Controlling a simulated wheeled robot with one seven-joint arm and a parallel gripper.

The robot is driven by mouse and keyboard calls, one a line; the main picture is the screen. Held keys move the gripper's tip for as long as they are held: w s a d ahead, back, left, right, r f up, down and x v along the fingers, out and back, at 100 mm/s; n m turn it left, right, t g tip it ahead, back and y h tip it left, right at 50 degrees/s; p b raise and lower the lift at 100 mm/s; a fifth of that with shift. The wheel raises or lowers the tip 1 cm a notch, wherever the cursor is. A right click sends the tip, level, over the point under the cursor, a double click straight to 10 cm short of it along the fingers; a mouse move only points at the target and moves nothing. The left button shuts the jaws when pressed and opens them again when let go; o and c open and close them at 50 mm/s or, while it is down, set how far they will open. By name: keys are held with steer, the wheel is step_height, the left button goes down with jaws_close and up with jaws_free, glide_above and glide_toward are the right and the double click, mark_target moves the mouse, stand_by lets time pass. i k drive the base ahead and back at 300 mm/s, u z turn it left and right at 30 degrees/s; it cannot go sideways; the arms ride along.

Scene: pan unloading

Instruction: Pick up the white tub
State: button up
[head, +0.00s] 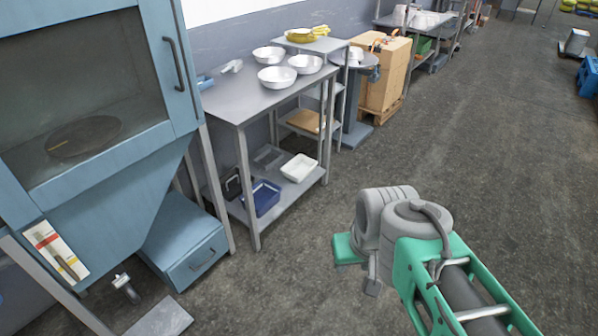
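The white tub (299,167) is a shallow rectangular container on the lower shelf of the grey metal table, near its right end. My arm reaches in from the lower right, with green and grey links. What seems to be my gripper (373,278) is at the arm's far end, over open floor to the right of and nearer than the table, well apart from the tub. Its fingers are too small and hidden to tell whether they are open or shut.
A blue tub (262,198) sits left of the white tub. White bowls (277,78) stand on the tabletop (222,102). Table legs frame the shelf (280,207). A blue cabinet (90,190) stands at left, a wooden crate (384,78) behind. The floor (480,150) right of the table is clear.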

mark_target(298, 169)
steer(key=z, duration=0.9)
steer(key=k, duration=1.15)
steer(key=z, duration=0.95)
steer(key=i, duration=3.1)
steer(key=u, duration=0.7)
steer(key=i, duration=1.15)
steer(key=u, duration=1.8)
steer(key=i, duration=0.85)
steer(key=u, duration=1.5)
steer(key=i, duration=1.15)
steer(key=u, duration=0.35)
